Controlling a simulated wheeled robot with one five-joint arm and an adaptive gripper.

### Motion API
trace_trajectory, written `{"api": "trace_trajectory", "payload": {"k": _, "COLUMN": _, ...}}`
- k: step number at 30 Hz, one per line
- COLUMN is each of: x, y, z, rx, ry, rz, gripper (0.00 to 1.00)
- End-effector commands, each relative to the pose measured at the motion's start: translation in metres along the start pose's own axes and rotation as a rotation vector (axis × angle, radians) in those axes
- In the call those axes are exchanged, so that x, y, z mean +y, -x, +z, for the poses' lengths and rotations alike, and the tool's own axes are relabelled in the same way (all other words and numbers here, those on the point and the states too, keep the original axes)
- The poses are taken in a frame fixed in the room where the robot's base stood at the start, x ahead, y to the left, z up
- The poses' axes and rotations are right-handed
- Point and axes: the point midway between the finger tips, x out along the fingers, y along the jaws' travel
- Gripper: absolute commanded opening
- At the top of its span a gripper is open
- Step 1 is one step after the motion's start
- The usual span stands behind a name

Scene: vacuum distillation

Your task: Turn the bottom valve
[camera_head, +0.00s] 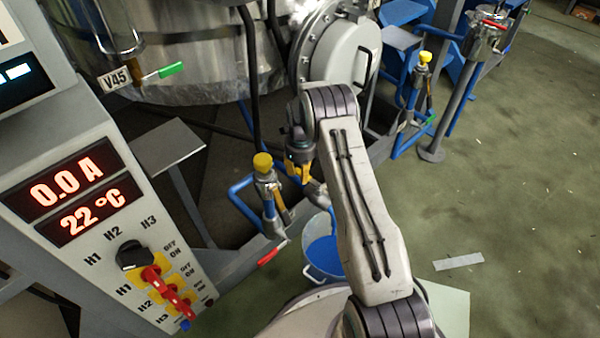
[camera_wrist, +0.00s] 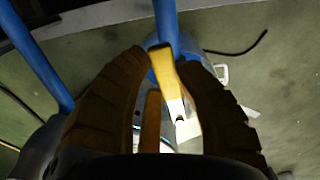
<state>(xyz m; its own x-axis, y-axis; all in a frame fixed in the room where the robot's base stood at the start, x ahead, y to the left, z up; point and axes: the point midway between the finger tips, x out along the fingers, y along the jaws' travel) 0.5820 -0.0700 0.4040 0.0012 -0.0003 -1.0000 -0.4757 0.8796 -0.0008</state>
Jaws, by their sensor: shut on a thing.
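My gripper (camera_head: 303,176) points down beside the lower pipework under the steel vessel, just right of a yellow-capped valve (camera_head: 263,163). In the wrist view, my gripper (camera_wrist: 164,57) has its two dark fingers closed around a yellow handle (camera_wrist: 166,72). The handle's lower end is pale metal, and a second yellow strip lies beside it. In the head view, my arm and fingers hide most of the gripped handle, so I cannot tell its angle there.
A blue bucket (camera_head: 322,258) stands on the floor below my gripper. A red-handled valve (camera_head: 268,256) is low on the frame. A control panel (camera_head: 105,205) stands at the left. Another yellow-capped valve (camera_head: 425,58) is at the back right. The floor at the right is mostly open.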

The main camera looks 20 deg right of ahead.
Motion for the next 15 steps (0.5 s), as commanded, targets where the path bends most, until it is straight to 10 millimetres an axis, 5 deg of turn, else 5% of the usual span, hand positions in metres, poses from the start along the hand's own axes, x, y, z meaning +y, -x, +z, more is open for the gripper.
{"api": "trace_trajectory", "payload": {"k": 7, "x": 0.0002, "y": -0.0019, "z": -0.0011, "rx": 0.002, "ry": 0.0, "rz": 0.002, "gripper": 0.0}}
{"api": "trace_trajectory", "payload": {"k": 8, "x": 0.0003, "y": -0.0019, "z": -0.0011, "rx": 0.002, "ry": 0.0, "rz": 0.002, "gripper": 0.32}}
{"api": "trace_trajectory", "payload": {"k": 15, "x": 0.0001, "y": -0.0011, "z": -0.0007, "rx": 0.001, "ry": 0.001, "rz": 0.001, "gripper": 0.53}}
